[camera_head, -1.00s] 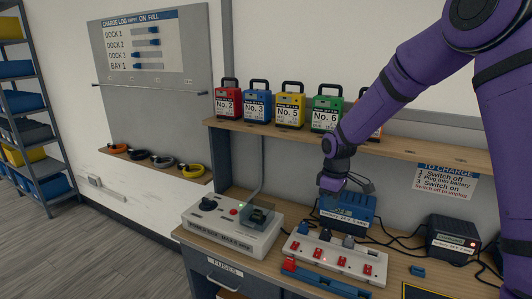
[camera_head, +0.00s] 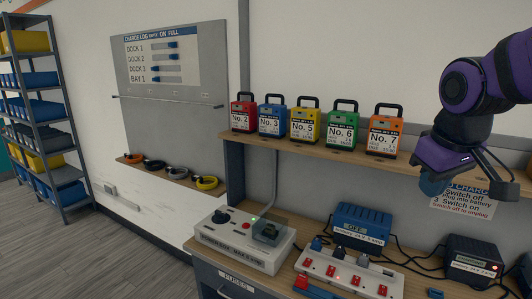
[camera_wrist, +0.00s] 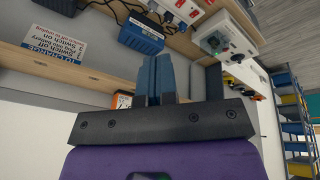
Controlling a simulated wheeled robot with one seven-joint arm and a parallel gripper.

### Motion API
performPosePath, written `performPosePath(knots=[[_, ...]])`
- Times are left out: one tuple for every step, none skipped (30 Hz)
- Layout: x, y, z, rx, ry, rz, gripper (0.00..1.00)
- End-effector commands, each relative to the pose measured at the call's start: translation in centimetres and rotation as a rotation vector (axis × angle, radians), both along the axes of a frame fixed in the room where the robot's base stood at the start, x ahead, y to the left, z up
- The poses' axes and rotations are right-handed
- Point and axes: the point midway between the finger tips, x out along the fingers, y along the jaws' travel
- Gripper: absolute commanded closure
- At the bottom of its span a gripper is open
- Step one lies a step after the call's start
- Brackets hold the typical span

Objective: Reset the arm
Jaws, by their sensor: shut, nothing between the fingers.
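My purple arm is folded at the right of the head view. My gripper (camera_head: 433,186) is raised in front of the wall and the charging sign, above the bench and clear of it. In the wrist view my gripper (camera_wrist: 158,58) shows its two blue-grey fingers pressed together with nothing between them. The charging sign (camera_head: 463,204) is partly hidden behind the gripper in the head view.
Several numbered battery packs, such as the orange No. 7 (camera_head: 384,134), stand on the shelf (camera_head: 330,150) left of my gripper. Below on the bench are a grey tester (camera_head: 240,240), a power strip (camera_head: 350,270), a blue charger (camera_head: 360,226) and a black charger (camera_head: 472,258).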

Motion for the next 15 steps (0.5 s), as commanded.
performPosePath(knots=[[-1.5, -0.2, 0.6, 0.013, -0.025, -0.029, 1.00], [-2.3, -0.3, 0.8, 0.022, -0.036, -0.046, 1.00], [-3.4, -0.5, 1.1, 0.034, -0.052, -0.070, 1.00], [-4.2, -0.6, 1.3, 0.043, -0.062, -0.087, 1.00], [-5.0, -0.7, 1.4, 0.053, -0.074, -0.104, 1.00], [-6.0, -0.8, 1.6, 0.066, -0.088, -0.127, 1.00], [-6.7, -0.9, 1.6, 0.077, -0.098, -0.142, 1.00], [-7.4, -1.0, 1.7, 0.088, -0.108, -0.158, 1.00], [-8.3, -1.1, 1.7, 0.100, -0.119, -0.177, 1.00], [-8.9, -1.2, 1.8, 0.110, -0.128, -0.190, 1.00], [-9.4, -1.2, 1.8, 0.119, -0.135, -0.202, 1.00], [-10.1, -1.3, 1.7, 0.130, -0.144, -0.216, 1.00], [-10.5, -1.4, 1.7, 0.137, -0.149, -0.226, 1.00], [-10.8, -1.4, 1.7, 0.143, -0.155, -0.233, 1.00], [-11.2, -1.4, 1.7, 0.151, -0.160, -0.241, 1.00]])
